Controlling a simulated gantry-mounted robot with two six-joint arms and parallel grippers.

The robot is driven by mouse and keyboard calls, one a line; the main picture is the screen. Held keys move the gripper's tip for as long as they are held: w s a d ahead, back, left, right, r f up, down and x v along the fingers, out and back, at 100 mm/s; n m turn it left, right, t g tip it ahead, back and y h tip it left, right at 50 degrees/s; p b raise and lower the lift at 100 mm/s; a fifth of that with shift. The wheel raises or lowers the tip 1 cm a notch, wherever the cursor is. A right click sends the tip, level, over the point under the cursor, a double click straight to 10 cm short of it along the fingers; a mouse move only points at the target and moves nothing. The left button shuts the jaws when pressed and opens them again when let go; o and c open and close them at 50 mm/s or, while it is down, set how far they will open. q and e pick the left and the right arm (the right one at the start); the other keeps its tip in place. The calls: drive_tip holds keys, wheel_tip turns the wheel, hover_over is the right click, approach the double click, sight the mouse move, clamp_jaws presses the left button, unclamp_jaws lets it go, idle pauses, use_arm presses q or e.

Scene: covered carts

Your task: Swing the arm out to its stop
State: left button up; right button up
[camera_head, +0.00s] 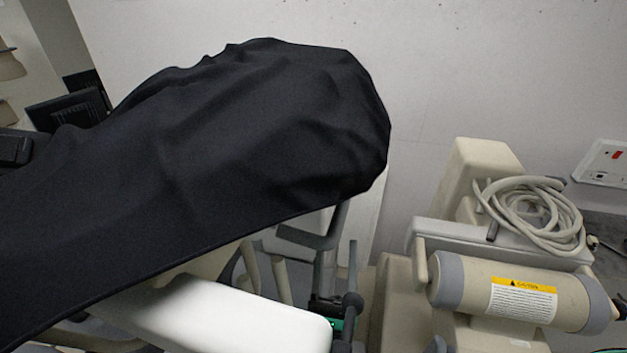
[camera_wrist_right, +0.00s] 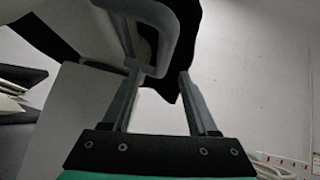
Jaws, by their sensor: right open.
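My right gripper (camera_head: 338,256) is at the lower middle of the head view, under the edge of a black cover (camera_head: 230,130). Its two fingers point up and away. The right wrist view shows the gripper (camera_wrist_right: 160,78) open, its fingers well apart. A grey curved bar (camera_wrist_right: 172,45) lies at the tip of the left finger there, below the cover (camera_wrist_right: 185,50). My left gripper is not in view.
To the right stands a beige unit with a cylinder (camera_head: 470,285) bearing a yellow caution label, and a coiled grey hose (camera_head: 540,212). A pale wall (camera_head: 470,80) closes the back. A wall panel (camera_head: 604,163) is at far right. Dark equipment (camera_head: 70,108) stands at left.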

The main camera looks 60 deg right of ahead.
sight(343, 199)
drive_tip(key=p+x, duration=0.1)
drive_tip(key=x, duration=0.2)
drive_tip(key=p+x, duration=0.2)
drive_tip(key=x, duration=0.2)
drive_tip(key=p+x, duration=0.1)
drive_tip(key=x, duration=0.3)
drive_tip(key=shift+s+p, duration=0.35)
drive_tip(key=shift+p, duration=0.05)
drive_tip(key=shift+w+d+r, duration=0.1)
drive_tip(key=shift+d+r, duration=0.1)
drive_tip(key=shift+d, duration=0.05)
clamp_jaws()
idle(0.5)
